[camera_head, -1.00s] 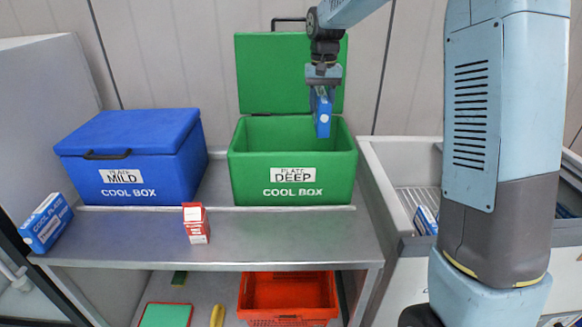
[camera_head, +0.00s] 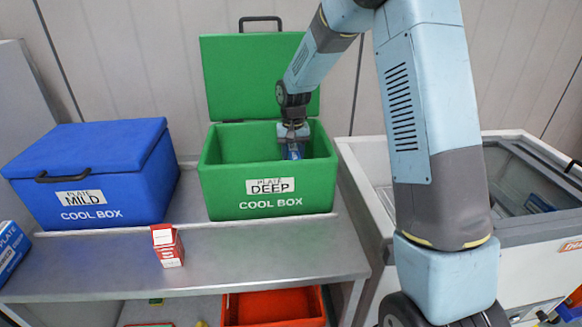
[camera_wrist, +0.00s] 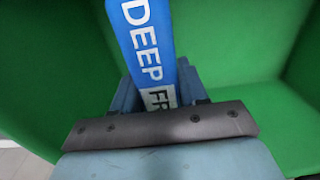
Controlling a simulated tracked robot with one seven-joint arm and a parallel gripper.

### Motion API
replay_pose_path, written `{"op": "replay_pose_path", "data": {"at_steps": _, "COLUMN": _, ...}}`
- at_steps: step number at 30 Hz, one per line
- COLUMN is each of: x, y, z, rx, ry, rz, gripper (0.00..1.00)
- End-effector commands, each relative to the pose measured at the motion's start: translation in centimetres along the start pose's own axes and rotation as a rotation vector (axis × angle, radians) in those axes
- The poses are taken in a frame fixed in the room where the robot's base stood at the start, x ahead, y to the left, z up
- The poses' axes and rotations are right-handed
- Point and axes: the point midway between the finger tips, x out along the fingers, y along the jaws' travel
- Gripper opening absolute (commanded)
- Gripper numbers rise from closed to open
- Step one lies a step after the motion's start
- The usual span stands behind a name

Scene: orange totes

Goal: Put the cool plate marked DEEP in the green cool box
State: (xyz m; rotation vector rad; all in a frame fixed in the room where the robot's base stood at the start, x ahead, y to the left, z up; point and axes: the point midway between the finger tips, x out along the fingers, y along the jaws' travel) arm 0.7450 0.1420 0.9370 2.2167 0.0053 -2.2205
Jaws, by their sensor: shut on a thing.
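The green cool box (camera_head: 228,187) stands on the metal bench with its lid (camera_head: 240,75) open and its label reading PLATE DEEP. My gripper (camera_head: 293,146) reaches down into the box's opening near its right side. It is shut on a blue cool plate (camera_head: 294,153). In the wrist view the plate (camera_wrist: 146,40) shows the word DEEP, with green walls around it. The plate's lower end is hidden in the head view by the box's front wall, so I cannot tell if it touches the floor.
A closed blue cool box (camera_head: 120,185) marked MILD is to the left. A red and white carton (camera_head: 167,246) stands on the bench (camera_head: 235,255) in front. Another blue pack (camera_head: 10,250) is at the left edge. A white chest freezer (camera_head: 365,165) is at the right.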

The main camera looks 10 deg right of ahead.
Motion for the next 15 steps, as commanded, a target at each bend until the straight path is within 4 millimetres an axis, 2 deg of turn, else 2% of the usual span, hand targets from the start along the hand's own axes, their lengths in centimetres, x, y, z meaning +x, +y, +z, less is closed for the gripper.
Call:
{"op": "replay_pose_path", "data": {"at_steps": 5, "x": 1.1, "y": 0.1, "z": 0.0, "rx": 0.002, "ry": -0.001, "rz": 0.000, "gripper": 0.00}}
{"op": "replay_pose_path", "data": {"at_steps": 11, "x": 3.5, "y": 0.1, "z": 0.0, "rx": 0.003, "ry": -0.001, "rz": 0.000, "gripper": 0.00}}
{"op": "replay_pose_path", "data": {"at_steps": 15, "x": 3.9, "y": 0.1, "z": -0.1, "rx": 0.003, "ry": 0.002, "rz": -0.001, "gripper": 0.00}}
